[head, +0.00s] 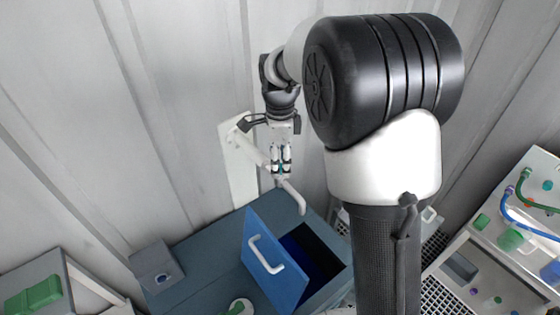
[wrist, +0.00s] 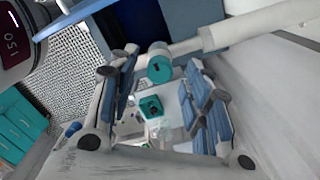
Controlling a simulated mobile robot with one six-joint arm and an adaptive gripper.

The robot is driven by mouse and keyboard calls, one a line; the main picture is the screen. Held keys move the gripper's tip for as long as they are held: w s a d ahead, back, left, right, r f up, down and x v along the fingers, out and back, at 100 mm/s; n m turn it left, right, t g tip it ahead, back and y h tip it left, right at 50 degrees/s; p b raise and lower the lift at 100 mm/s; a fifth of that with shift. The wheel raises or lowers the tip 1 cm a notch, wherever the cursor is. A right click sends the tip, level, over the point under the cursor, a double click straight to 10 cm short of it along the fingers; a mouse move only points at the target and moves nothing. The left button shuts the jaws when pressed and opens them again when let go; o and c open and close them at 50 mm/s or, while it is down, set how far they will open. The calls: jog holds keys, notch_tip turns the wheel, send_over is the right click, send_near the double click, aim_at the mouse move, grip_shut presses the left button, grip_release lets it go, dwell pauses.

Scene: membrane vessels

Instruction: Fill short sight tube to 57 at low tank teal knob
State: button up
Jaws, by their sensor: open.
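A teal knob (wrist: 160,67) sits on a white pipe (wrist: 250,28) in the wrist view. A smaller teal block (wrist: 151,106) shows below it there. My gripper (wrist: 158,84) is open, with its fingers on either side of the knob and no clear contact. In the head view my gripper (head: 281,166) points down at the white pipe (head: 256,154), which ends in a bent spout (head: 293,198) over a blue-grey cabinet (head: 205,262). The fingers mostly hide the knob there. I cannot make out the short sight tube or its level.
A blue door (head: 270,262) stands open on the cabinet beside a dark opening. A grey box with a blue button (head: 160,278) is at its left. A white panel with coloured hoses (head: 525,215) stands at right. A corrugated wall (head: 150,100) rises close behind the arm.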

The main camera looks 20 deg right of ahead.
jog(key=shift+f, duration=0.45)
grip_shut()
dwell(0.3)
